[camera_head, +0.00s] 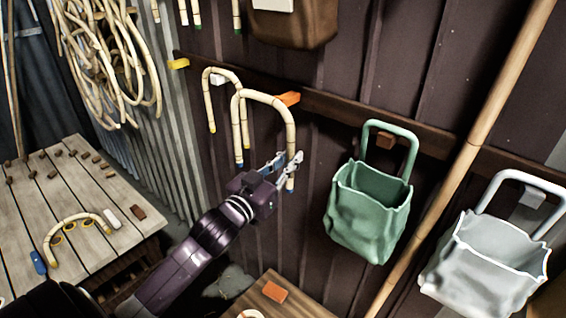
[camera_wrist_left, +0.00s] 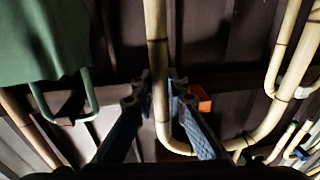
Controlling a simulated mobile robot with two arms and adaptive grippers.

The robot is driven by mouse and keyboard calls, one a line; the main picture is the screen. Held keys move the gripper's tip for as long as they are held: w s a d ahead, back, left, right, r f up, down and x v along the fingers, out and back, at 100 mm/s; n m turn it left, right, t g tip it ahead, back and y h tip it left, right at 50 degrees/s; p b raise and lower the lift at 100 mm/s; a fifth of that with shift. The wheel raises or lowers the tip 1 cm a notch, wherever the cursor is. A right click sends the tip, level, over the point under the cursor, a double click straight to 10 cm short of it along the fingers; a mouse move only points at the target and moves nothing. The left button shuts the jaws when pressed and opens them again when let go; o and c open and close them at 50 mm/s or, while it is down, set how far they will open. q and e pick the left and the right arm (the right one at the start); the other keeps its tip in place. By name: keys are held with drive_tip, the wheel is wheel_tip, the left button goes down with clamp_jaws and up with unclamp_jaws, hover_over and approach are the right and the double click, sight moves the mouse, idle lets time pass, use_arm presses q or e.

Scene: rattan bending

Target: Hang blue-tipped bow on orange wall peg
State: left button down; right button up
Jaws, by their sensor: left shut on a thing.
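The blue-tipped bow (camera_head: 266,95), a pale cane bent into an upside-down U, is in front of the dark wall, its two legs pointing down. My left gripper (camera_head: 288,164) is shut on its right leg, just above the blue tip. The orange wall peg (camera_head: 289,98) shows beside the bow's top right bend. In the left wrist view, the orange peg (camera_wrist_left: 201,98) appears within the bow's curve (camera_wrist_left: 190,148), partly behind a finger. I cannot tell whether the bow rests on the peg. My right gripper is not in view.
Another bow (camera_head: 207,95) hangs on a white peg (camera_head: 217,81), close at left. A yellow peg (camera_head: 178,64) is farther left. A green bag (camera_head: 368,212) hangs at right, then a leaning pole (camera_head: 455,175) and a grey bag (camera_head: 485,262). A slatted bench (camera_head: 30,215) stands at left.

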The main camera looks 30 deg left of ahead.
use_arm(q)
drive_tip(key=w+d+f+b, duration=0.1)
drive_tip(key=w+b, duration=0.1)
drive_tip(key=w, duration=0.6)
drive_tip(key=shift+w+f, duration=0.2)
drive_tip(key=shift+w, duration=0.05)
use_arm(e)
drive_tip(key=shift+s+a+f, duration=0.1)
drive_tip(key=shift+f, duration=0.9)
use_arm(q)
drive_tip(key=c, duration=1.8)
unclamp_jaws()
drive_tip(key=shift+c, duration=0.2)
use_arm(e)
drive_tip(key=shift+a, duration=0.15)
use_arm(q)
drive_tip(key=shift+f, duration=0.1)
drive_tip(key=s, duration=1.2)
drive_tip(key=shift+a+f, duration=0.15)
drive_tip(key=shift+f, duration=0.05)
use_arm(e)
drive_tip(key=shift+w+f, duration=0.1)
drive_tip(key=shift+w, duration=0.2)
